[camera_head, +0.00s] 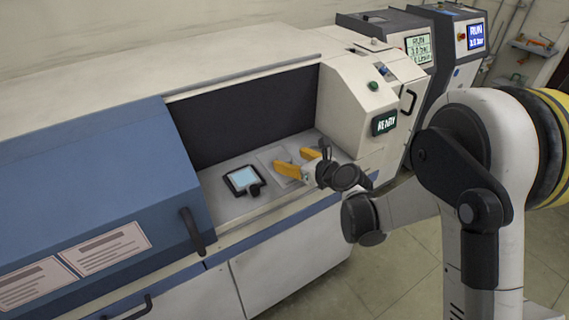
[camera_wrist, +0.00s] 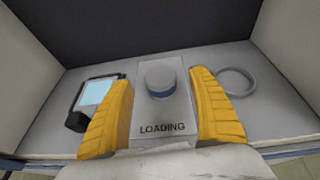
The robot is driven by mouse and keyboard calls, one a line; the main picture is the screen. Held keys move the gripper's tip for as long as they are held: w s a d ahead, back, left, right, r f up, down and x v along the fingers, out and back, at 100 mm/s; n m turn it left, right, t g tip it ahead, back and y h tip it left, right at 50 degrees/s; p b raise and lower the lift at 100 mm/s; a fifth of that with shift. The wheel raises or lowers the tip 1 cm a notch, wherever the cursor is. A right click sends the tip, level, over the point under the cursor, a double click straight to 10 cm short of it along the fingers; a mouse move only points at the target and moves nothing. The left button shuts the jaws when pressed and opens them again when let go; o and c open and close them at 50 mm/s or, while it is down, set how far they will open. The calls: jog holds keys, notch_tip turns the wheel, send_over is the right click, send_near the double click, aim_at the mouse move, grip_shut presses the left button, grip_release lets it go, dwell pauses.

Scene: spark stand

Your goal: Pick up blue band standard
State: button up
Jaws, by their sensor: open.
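The blue band standard (camera_wrist: 160,80) is a short grey cylinder with a blue band around its lower part. In the wrist view it stands upright on the grey plate marked LOADING (camera_wrist: 162,112). My gripper (camera_wrist: 160,100) is open, with one yellow finger on each side of the plate in the picture. The standard appears between the fingertips and a little beyond them, and I see no finger touching it. In the head view my gripper (camera_head: 288,160) is inside the machine's open bay, and I cannot make out the standard there.
A dark handheld device with a light screen (camera_head: 243,178) lies left of my gripper. A grey ring (camera_wrist: 237,82) lies to the right in the wrist view. The bay's dark back wall (camera_head: 245,115) and the blue cover (camera_head: 95,190) bound the space.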

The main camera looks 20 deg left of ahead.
aim_at(285, 158)
jog(key=b+x, duration=0.1)
jog(key=x, duration=0.3)
jog(key=shift+a+f+b, duration=0.1)
jog(key=shift+f+b, duration=0.25)
jog(key=shift+r, duration=0.1)
jog(key=shift+c, duration=0.6)
jog(key=c, duration=1.3)
jog(key=shift+r, duration=0.1)
